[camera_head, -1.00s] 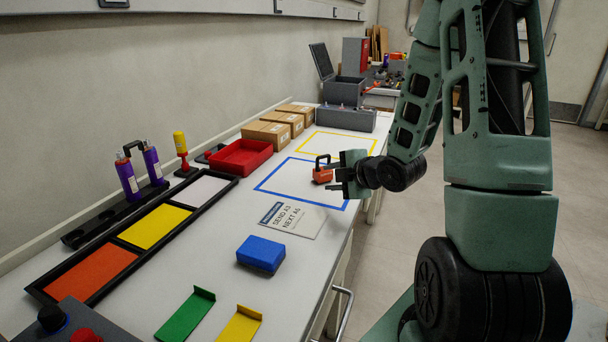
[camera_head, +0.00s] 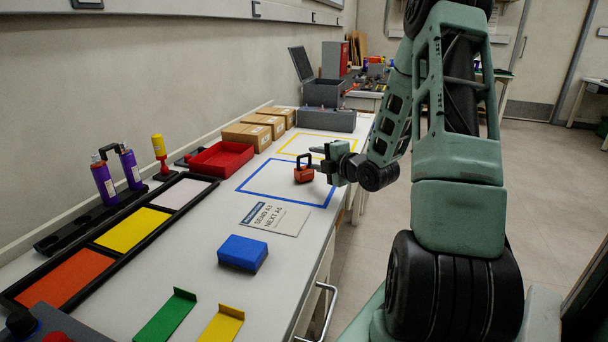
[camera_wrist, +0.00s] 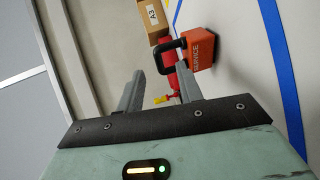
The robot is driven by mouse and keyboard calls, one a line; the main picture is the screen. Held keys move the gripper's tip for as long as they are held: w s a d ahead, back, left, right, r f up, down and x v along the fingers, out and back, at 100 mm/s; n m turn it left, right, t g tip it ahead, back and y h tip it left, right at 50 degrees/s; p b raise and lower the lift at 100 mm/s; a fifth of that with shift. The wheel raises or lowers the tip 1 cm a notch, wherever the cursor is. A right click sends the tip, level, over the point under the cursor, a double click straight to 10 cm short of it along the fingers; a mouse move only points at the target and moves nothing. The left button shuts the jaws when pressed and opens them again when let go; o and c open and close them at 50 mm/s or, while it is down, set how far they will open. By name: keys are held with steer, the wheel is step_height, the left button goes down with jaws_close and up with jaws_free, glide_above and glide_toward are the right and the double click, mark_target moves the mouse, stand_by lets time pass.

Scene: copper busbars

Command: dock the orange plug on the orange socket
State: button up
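The orange plug (camera_head: 303,174) is a small orange block with a black loop handle. It stands on the bench inside the blue taped square. In the wrist view the plug (camera_wrist: 201,49) shows its SERVICE lettering, with the handle on its left side. My gripper (camera_head: 321,161) is just right of the plug in the head view. In the wrist view my gripper (camera_wrist: 161,88) is open, its two fingers apart with nothing between them; the handle lies beyond the fingertips. I cannot pick out an orange socket for certain; an orange panel (camera_head: 65,277) lies in the black frame.
A red tray (camera_head: 220,160), cardboard boxes (camera_head: 247,137) and a grey case (camera_head: 326,119) line the wall side. A card (camera_head: 275,218) and a blue block (camera_head: 243,253) lie nearer. Purple cylinders (camera_head: 131,168) stand at left. Bench around the plug is clear.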

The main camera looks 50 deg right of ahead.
mark_target(306, 156)
steer(key=shift+x, duration=3.9)
steer(key=shift+a+r, duration=0.1)
jaws_close()
